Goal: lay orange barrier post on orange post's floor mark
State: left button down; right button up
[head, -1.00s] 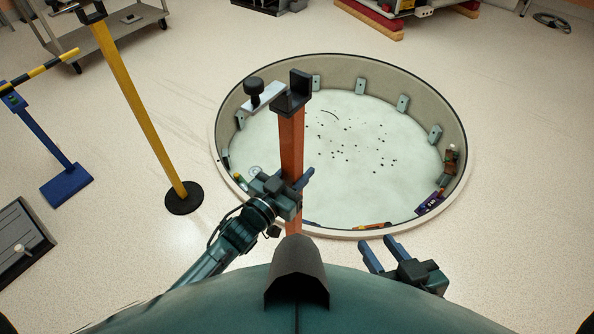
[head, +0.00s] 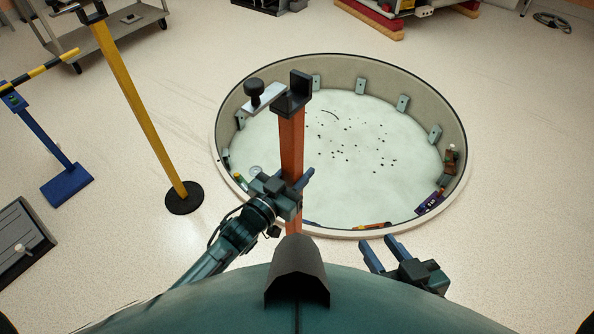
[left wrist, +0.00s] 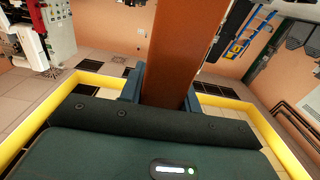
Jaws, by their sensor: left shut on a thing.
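The orange barrier post (head: 291,147) stands upright in the head view, in front of the round pit, with a black bracket on its top. My left gripper (head: 295,187) is shut on the post partway down its length. In the left wrist view the post (left wrist: 178,50) runs up between the fingers (left wrist: 163,92). The post's lower end is hidden behind my own body. My right gripper (head: 381,252) is open and empty, to the right of the post near the pit's front rim. I cannot make out the orange post's floor mark.
A round pit (head: 460,172) with a raised rim and small items along its inner wall lies ahead. A yellow post (head: 140,105) on a black base and a blue stand (head: 66,183) are at left. A cart (head: 125,30) stands behind them. Floor right of the pit is clear.

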pick_arm(q)
jog(key=shift+w, duration=0.1)
pick_arm(e)
jog(key=shift+f, duration=0.2)
dwell(0.4)
pick_arm(q)
jog(key=c, duration=1.3)
grip_release()
jog(key=o, duration=0.4)
jog(key=shift+f, duration=0.6)
jog(key=shift+s+a, duration=0.1)
jog(key=shift+s, duration=0.15)
jog(key=v, duration=0.8)
jog(key=p+v, duration=0.1)
jog(key=v, duration=0.3)
jog(key=shift+s+a+r, duration=0.2)
jog(key=shift+s+r, duration=0.1)
jog(key=shift+r, duration=0.05)
pick_arm(e)
jog(key=shift+w+a+f+g, duration=0.15)
jog(key=shift+w+a+g, duration=0.05)
jog(key=shift+a+g, duration=0.1)
